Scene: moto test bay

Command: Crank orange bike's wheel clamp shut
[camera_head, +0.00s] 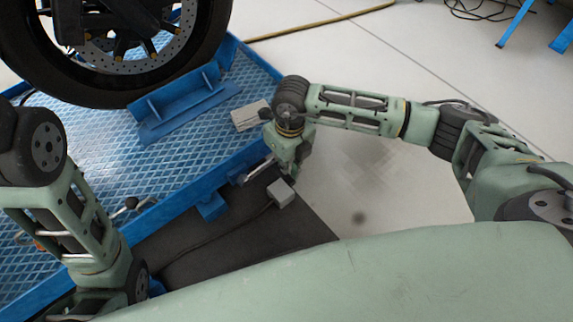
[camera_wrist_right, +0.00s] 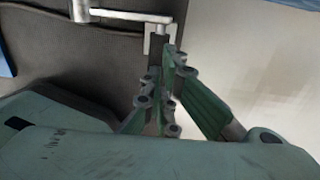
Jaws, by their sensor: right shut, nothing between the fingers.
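The bike's black front wheel (camera_head: 215,45) stands on the blue lift platform at the upper left. The blue wheel clamp (camera_head: 185,103) lies against the wheel's lower right side. A silver crank (camera_head: 250,172) sticks out at the platform's right edge; its bar also shows at the top of the right wrist view (camera_wrist_right: 125,15). My right gripper (camera_head: 292,176) is shut and empty, pointing down beside the crank. In the right wrist view its fingertips (camera_wrist_right: 168,50) are close to the crank's end; I cannot tell whether they touch. My left gripper is not in view.
A grey box (camera_head: 281,192) on a cable lies on the dark mat (camera_head: 240,250), below my right gripper. A pale block (camera_head: 250,115) sits on the platform (camera_head: 60,120). A small lever (camera_head: 130,203) is at its near edge. Pale floor (camera_head: 400,190) at right is clear.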

